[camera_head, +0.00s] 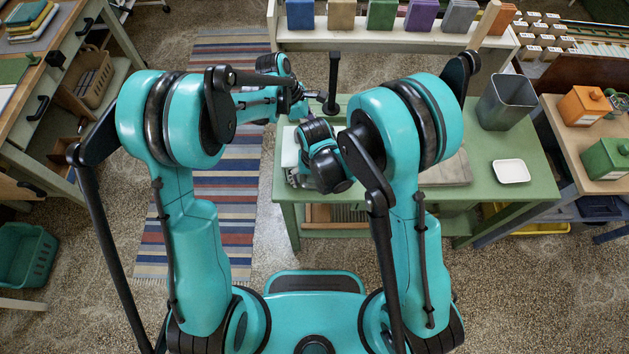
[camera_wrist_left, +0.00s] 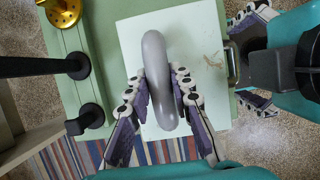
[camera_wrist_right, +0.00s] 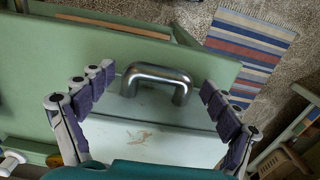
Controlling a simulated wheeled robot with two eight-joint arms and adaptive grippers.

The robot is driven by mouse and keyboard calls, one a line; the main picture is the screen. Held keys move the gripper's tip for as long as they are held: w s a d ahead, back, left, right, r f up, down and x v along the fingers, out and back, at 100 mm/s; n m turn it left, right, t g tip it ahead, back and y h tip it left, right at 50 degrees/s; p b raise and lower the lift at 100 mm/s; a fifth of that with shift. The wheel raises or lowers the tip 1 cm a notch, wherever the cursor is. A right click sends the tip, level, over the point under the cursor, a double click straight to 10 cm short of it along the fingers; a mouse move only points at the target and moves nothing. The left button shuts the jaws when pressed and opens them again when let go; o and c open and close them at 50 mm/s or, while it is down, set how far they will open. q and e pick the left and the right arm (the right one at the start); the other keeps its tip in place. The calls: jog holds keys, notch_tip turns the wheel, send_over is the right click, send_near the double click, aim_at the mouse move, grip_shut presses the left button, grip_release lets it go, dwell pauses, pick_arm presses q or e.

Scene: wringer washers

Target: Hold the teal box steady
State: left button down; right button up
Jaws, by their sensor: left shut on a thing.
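The teal box looks very pale, almost white, in the left wrist view (camera_wrist_left: 208,95) and the right wrist view (camera_wrist_right: 120,138). In the head view (camera_head: 289,148) my arms mostly hide it on the green table. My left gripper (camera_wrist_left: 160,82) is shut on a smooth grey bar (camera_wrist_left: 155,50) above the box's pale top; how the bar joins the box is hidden. My right gripper (camera_wrist_right: 157,80) is open, its fingers apart on either side of a shiny metal handle (camera_wrist_right: 157,73) on the box. I see no finger touching that handle.
The green table (camera_head: 480,160) also holds a grey bin (camera_head: 505,102) and a white dish (camera_head: 511,171). Dark posts (camera_wrist_left: 85,118) and a brass part (camera_wrist_left: 62,12) stand near the box. A striped rug (camera_head: 205,220) lies left of the table.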

jog(key=shift+s, duration=0.1)
jog(key=c, duration=1.1)
jog(key=s, duration=0.6)
jog(key=shift+s, duration=0.35)
jog(key=o, duration=1.7)
notch_tip(320, 180, up, 12)
